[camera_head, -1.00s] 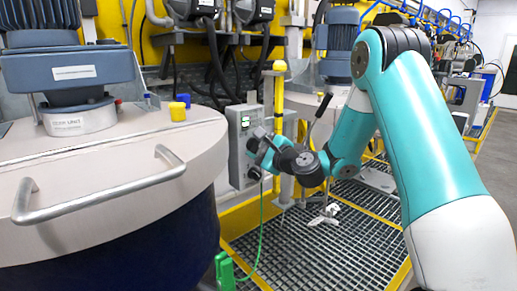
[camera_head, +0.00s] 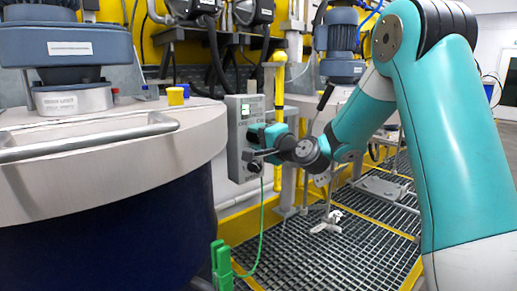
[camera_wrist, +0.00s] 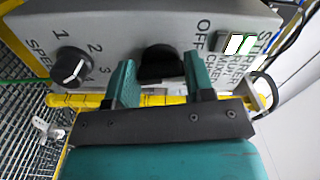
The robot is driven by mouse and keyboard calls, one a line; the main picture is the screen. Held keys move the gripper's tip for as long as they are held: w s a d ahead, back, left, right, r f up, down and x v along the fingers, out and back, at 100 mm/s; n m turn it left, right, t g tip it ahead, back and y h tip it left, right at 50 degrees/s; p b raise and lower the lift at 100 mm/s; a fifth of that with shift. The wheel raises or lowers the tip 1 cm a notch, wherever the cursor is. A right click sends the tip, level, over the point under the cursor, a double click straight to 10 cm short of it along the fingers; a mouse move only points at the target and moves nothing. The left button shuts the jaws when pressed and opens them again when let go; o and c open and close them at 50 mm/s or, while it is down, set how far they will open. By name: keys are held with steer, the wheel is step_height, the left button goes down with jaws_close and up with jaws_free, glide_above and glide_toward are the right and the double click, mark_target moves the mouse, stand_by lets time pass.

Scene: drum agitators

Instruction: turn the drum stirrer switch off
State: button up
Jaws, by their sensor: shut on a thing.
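The grey control box (camera_head: 240,140) is mounted beside the large drum in the head view. In the wrist view its panel (camera_wrist: 110,22) fills the top. The black switch knob (camera_wrist: 160,66) sits between the two teal fingers of my gripper (camera_wrist: 159,72), and the gripper is shut on it. The word OFF is printed to the right of the knob. A lit green-white indicator (camera_wrist: 238,43) is further right. In the head view my gripper (camera_head: 258,142) is at the box's front, and the arm hides the switch there.
A black speed dial (camera_wrist: 71,66) with numbers is left of the switch. The large drum (camera_head: 100,215) with a metal handle stands at the left. A yellow post (camera_head: 279,100) rises just behind the gripper. A green cable (camera_head: 262,225) hangs below the box. Grated floor is at the right.

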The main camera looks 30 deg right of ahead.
steer(key=n+b, duration=0.3)
steer(key=shift+f, duration=0.35)
steer(key=shift+n+b, duration=1.2)
steer(key=shift+r, duration=0.1)
steer(key=o, duration=0.9)
steer(key=shift+r, duration=0.1)
steer(key=s+d+b, duration=0.1)
steer(key=s, duration=0.4)
steer(key=s+d+b, duration=0.1)
steer(key=s, duration=0.5)
steer(key=s+d+b, duration=0.1)
steer(key=s, duration=0.5)
steer(key=shift+d, duration=0.2)
